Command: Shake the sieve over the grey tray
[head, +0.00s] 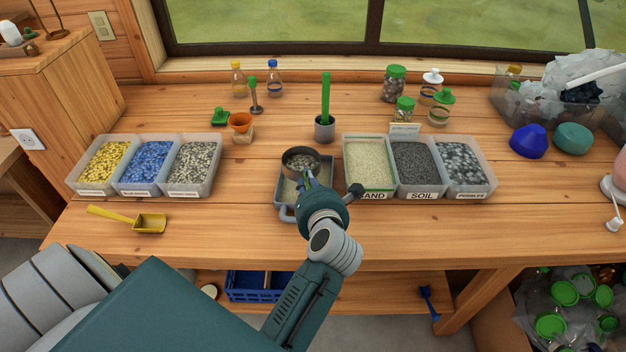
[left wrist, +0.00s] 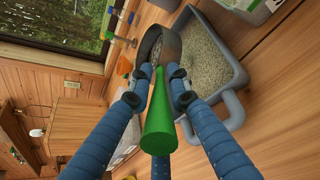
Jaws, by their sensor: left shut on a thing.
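The sieve (head: 300,151) is a round dark grey pan with greyish grains in it and a green handle. It is over the back part of the grey tray (head: 279,192), which holds pale sandy material. My left gripper (head: 309,184) is shut on the handle. In the left wrist view the gripper (left wrist: 153,88) has its two blue fingers around the green handle (left wrist: 157,122), and the sieve (left wrist: 172,45) overlaps the edge of the tray (left wrist: 236,92). The exact gap between sieve and tray cannot be told. My right gripper is not in view.
Bins of sand (head: 370,193), soil and pebbles stand close on the right; three bins of yellow, blue and grey grains (head: 165,189) stand left. A grey cup (head: 325,131) with a green stick is behind. A yellow scoop (head: 148,222) lies front left.

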